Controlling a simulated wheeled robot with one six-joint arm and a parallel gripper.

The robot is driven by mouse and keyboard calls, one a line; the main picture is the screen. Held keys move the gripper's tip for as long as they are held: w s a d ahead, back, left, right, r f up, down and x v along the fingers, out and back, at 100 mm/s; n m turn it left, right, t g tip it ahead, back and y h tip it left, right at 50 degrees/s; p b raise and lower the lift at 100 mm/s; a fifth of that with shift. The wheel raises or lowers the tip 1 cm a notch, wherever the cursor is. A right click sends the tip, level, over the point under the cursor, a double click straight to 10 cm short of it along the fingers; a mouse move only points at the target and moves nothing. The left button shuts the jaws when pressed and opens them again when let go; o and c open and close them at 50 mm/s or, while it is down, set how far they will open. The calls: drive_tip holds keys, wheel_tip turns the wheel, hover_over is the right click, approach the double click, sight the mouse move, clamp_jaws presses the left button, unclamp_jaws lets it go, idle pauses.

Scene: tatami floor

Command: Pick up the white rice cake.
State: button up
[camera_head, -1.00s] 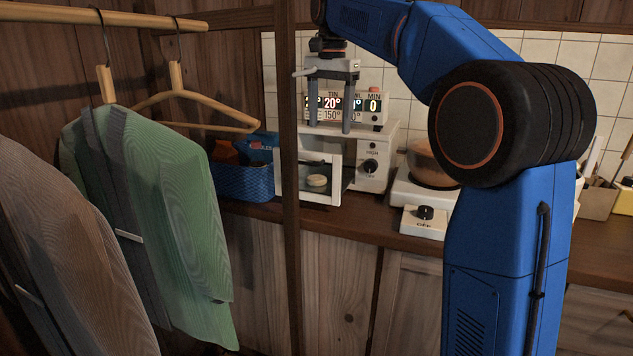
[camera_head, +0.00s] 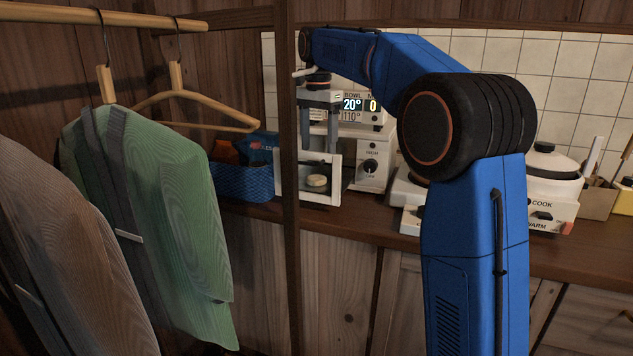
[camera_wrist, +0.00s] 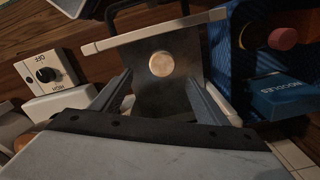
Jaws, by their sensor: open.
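In the wrist view the rice cake (camera_wrist: 161,64) lies on a dark flat surface, near the middle and just beyond my fingertips. My gripper (camera_head: 319,148) points down above it at the toaster's top, fingers apart and empty. My gripper also shows in the wrist view (camera_wrist: 157,84), one finger on each side of the rice cake's line. I cannot tell the exact height left between fingertips and cake.
A blue basket (camera_head: 243,181) with packets stands just left of the toaster. A wooden post (camera_head: 290,230) and hanging jackets (camera_head: 150,200) are on the left.

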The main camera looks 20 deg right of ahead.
drive_tip(key=f, duration=0.9)
drive_tip(key=shift+w+a, duration=0.2)
drive_tip(key=shift+w, duration=0.05)
drive_tip(key=shift+r, duration=0.1)
drive_tip(key=c, duration=1.1)
